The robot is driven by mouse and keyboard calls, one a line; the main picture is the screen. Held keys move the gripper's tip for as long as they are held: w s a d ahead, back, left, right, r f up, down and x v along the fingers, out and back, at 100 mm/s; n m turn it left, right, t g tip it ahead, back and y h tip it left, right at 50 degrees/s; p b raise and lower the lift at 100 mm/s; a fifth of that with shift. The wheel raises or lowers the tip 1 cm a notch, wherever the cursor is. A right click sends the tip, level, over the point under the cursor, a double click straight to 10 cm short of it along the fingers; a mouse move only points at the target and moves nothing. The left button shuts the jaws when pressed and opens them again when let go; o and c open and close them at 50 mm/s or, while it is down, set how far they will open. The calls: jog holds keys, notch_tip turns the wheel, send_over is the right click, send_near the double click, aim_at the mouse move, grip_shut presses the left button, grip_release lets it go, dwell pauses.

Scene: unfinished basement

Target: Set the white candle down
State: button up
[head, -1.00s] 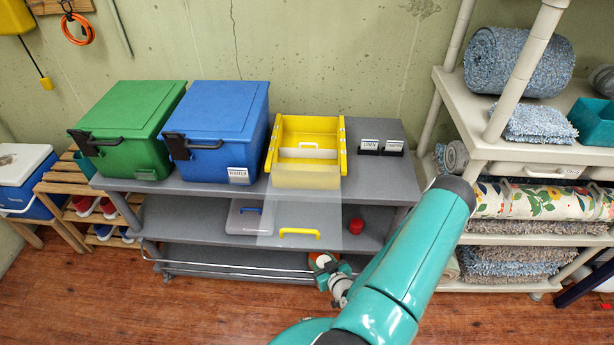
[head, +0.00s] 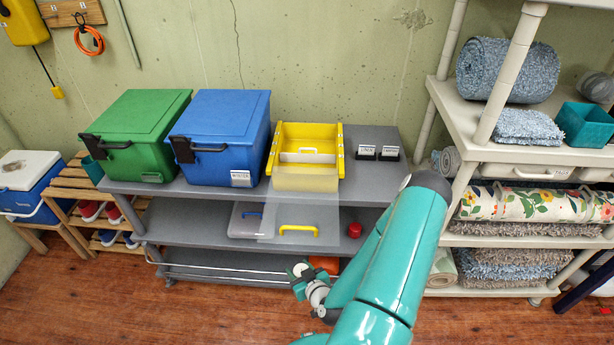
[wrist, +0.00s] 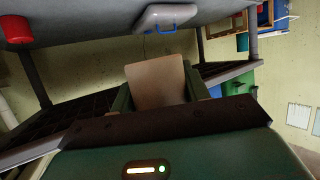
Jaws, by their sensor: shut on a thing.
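My gripper (head: 299,268) is low in front of the grey shelf unit, near its bottom shelf. In the wrist view its dark green fingers (wrist: 155,100) are shut on a pale block-like thing, the white candle (wrist: 156,82), which looks tan in the shade. In the head view the candle is only a small whitish patch at the gripper, and its lower end is hidden. I cannot tell whether it touches anything.
The middle shelf (head: 185,218) holds a clear case (head: 262,222) and a red cylinder (head: 355,229). The top has a green bin (head: 140,130), a blue bin (head: 225,125) and a yellow tray (head: 340,160). An orange thing (head: 326,264) is low behind my arm. The bottom shelf (head: 215,265) looks clear at left.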

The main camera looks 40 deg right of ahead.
jog(key=w+a+r+n+y, duration=0.1)
jog(key=w+a+r+y, duration=0.1)
jog(key=w+a+r, duration=0.5)
jog(key=w+a+r+n+y, duration=0.1)
jog(key=w+a+r+n, duration=0.1)
jog(key=w+a+r, duration=0.5)
jog(key=w+a, duration=0.6)
jog(key=a, duration=0.3)
jog(key=shift+a+r+y, duration=0.15)
jog(key=shift+r+y, duration=0.05)
jog(key=shift+y, duration=0.2)
jog(key=shift+t, duration=0.3)
